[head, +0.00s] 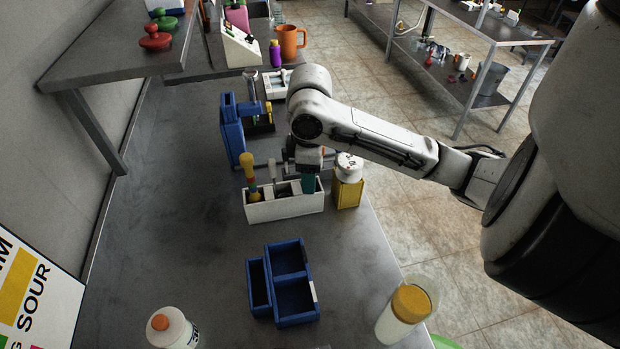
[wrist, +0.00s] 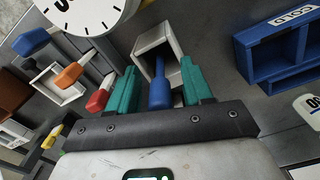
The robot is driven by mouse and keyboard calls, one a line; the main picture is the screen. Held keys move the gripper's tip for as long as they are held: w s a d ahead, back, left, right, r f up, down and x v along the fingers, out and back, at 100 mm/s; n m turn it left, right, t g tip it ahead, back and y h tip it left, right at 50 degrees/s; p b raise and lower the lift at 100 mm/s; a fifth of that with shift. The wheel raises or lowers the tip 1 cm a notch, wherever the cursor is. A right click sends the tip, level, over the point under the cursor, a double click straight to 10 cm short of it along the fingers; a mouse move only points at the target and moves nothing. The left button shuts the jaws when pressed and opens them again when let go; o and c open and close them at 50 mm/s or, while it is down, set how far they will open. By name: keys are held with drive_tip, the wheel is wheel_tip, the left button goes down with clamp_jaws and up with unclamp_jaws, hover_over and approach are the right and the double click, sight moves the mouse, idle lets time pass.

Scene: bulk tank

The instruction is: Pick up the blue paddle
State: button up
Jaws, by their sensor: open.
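The blue paddle's handle (wrist: 159,92) stands between my two teal fingers in the wrist view, with its thin shaft running toward a white square compartment (wrist: 143,48). My gripper (wrist: 157,70) is open, with one finger on each side of the handle. I cannot tell whether either finger touches it. In the head view my gripper (head: 308,183) is down at the right end of a white divided box (head: 284,209). The blue paddle is hidden there behind my arm and hand.
Red (wrist: 97,101) and orange (wrist: 70,75) handles stand nearby in the wrist view. A yellow jar (head: 348,190) is close to the right of the white box. A blue divided bin (head: 258,290) stands in front. The bench's left side is clear.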

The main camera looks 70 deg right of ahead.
drive_tip(key=shift+f, duration=0.15)
clamp_jaws()
idle(0.4)
